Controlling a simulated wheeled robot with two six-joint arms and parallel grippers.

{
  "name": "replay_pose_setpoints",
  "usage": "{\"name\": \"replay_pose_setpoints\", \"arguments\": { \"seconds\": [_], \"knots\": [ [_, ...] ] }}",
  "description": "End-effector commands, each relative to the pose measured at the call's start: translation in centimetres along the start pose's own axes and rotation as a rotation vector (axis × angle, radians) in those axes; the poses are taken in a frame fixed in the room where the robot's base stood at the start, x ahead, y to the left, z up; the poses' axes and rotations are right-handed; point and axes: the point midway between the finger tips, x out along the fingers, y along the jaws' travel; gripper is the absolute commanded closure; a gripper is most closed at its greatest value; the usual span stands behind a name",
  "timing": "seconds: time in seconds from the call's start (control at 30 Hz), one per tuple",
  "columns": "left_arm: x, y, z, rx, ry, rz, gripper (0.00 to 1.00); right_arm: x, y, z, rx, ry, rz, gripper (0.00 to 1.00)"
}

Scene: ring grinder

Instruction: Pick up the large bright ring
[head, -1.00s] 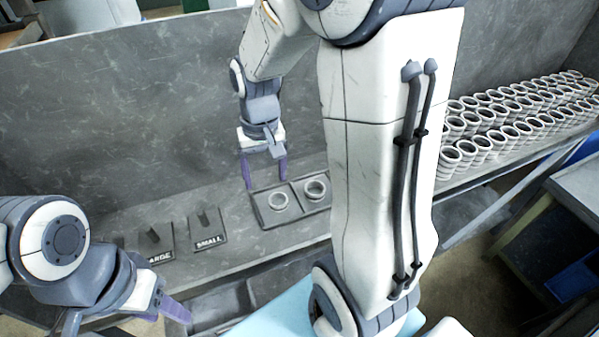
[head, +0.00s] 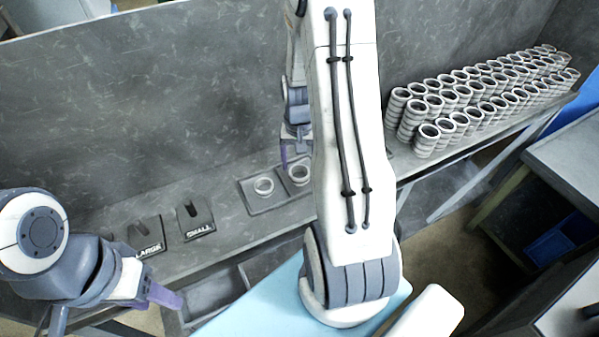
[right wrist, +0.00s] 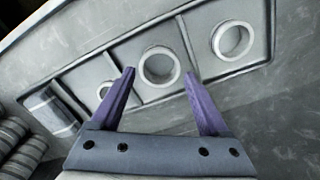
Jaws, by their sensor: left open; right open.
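A tray (head: 283,199) on the bench holds pale rings in separate compartments. In the head view one ring (head: 263,186) is in the left compartment and another ring (head: 299,174) in the one beside it. In the right wrist view a ring (right wrist: 159,66) shows between the fingertips, another ring (right wrist: 232,40) to its right and a smaller ring (right wrist: 103,88) behind the left finger. I cannot tell which is the large bright one. My right gripper (right wrist: 160,73) is open and empty above the tray. My left gripper (head: 160,296) is open, away from the tray at lower left.
Dark fixtures labelled LARGE (head: 147,237) and SMALL (head: 196,217) stand left of the tray. Several stacked rings (head: 470,105) fill the bench at right. A grey wall (head: 150,100) rises behind. My right arm hides part of the tray.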

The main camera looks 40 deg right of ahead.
Motion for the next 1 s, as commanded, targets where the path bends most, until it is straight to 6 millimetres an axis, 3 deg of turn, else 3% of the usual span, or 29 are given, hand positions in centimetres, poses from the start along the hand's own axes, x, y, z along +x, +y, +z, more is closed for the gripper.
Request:
{"name": "replay_pose_setpoints", "arguments": {
  "seconds": [0.2,0.47,0.53,0.67,0.7,1.0],
  "knots": [
    [-0.8,0.1,-0.1,-0.001,0.000,0.000,0.50,2.6,0.1,0.1,0.000,-0.003,0.001,0.21],
    [-0.7,0.1,0.0,-0.001,0.000,0.000,0.50,2.9,0.1,0.1,0.000,0.001,0.000,0.21],
    [-0.7,0.1,0.0,-0.001,0.000,0.000,0.50,2.9,0.1,0.1,0.000,0.001,0.000,0.41],
    [-0.7,0.1,0.0,-0.001,0.000,0.000,0.50,2.9,0.1,0.1,0.000,0.001,0.000,0.90],
    [-0.7,0.1,0.0,-0.001,0.000,0.000,0.50,2.9,0.1,0.1,0.000,0.002,0.000,0.97],
    [-0.6,0.1,0.0,0.000,0.000,0.000,0.50,2.6,0.0,0.0,0.000,0.003,-0.001,0.97]
  ]
}}
